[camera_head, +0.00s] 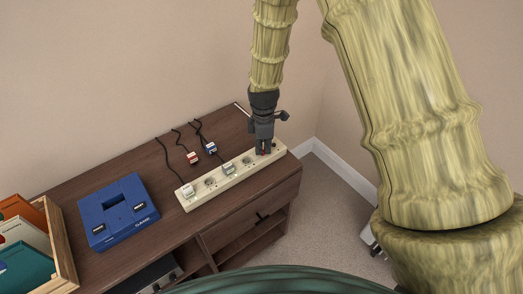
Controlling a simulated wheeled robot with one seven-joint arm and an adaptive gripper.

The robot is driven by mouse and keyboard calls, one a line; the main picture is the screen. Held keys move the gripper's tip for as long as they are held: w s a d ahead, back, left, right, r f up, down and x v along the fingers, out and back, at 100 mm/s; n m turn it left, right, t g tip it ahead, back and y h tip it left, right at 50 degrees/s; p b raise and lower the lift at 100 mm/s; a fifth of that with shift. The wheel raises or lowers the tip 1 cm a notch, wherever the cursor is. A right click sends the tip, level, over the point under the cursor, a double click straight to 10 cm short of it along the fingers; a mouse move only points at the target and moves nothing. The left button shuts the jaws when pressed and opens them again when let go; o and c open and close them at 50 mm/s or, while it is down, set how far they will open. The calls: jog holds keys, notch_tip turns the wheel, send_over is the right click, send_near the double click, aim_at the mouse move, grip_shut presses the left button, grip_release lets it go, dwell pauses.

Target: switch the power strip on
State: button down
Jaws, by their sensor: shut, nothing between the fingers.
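The power strip (213,192) is a long cream bar lying along the front right part of a dark wooden cabinet. White plugs sit in some of its sockets. My gripper (263,151) is over the strip's right end, pointing down, with its fingers shut and nothing between them. A small red spot shows at the fingertips, on the strip's right end; the fingers hide most of this area. I cannot tell whether the fingertips touch the strip or which way its switch sits.
A red plug (193,158) and a blue plug (211,148) with black cords lie behind the strip. A blue console (117,211) stands to the left, and a wooden crate (62,246) with coloured cases at the far left. The wall (120,70) rises behind the cabinet top (165,209).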

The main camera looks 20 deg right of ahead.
aim_at(263, 153)
jog(key=shift+r+p, duration=2.7)
jog(key=shift+r, duration=0.75)
